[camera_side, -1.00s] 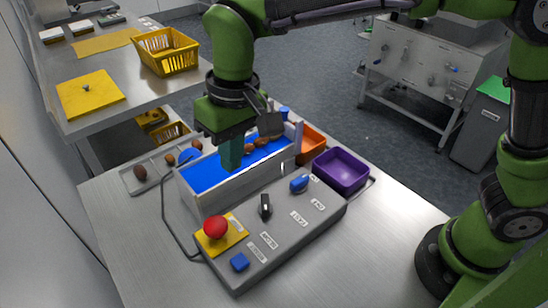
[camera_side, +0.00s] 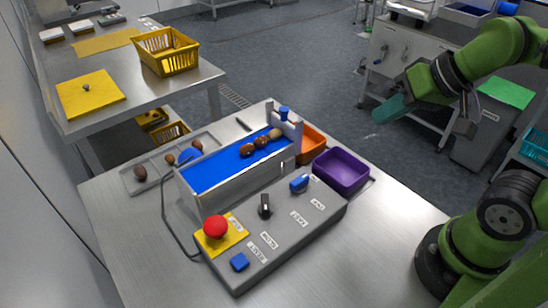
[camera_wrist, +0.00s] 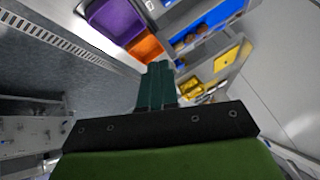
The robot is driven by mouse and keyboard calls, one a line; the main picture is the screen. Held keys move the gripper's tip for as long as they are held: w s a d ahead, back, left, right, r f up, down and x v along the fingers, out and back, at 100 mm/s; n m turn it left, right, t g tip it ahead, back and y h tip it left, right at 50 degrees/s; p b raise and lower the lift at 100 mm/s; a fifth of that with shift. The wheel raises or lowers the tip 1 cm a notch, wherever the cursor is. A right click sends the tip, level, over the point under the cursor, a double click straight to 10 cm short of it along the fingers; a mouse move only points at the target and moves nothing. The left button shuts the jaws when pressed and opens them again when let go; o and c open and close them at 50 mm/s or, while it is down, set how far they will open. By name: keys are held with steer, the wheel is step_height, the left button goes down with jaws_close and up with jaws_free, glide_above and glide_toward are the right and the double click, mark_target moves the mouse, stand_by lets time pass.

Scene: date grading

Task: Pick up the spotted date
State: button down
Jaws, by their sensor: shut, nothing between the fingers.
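Several dates lie at the far end of the blue belt: a dark brown one (camera_side: 247,150), another brown one (camera_side: 261,142) and a paler tan one (camera_side: 275,133). I cannot make out spots on any of them at this size. More dates, including a dark one (camera_side: 140,173), lie in the grey tray (camera_side: 128,181) behind the belt. My gripper (camera_side: 378,117) is shut and empty, raised over the floor, well to the right of the belt. Its closed fingers (camera_wrist: 158,66) show in the wrist view, with the belt (camera_wrist: 218,14) beyond them.
A purple bin (camera_side: 341,170) and an orange bin (camera_side: 313,146) stand at the belt's end. The control box (camera_side: 285,240) with a red button (camera_side: 215,227) and a blue switch (camera_side: 299,183) is in front. The bench's right front is clear.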

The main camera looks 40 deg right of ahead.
steer(key=c, duration=0.7)
jaws_free()
steer(key=shift+c, duration=0.2)
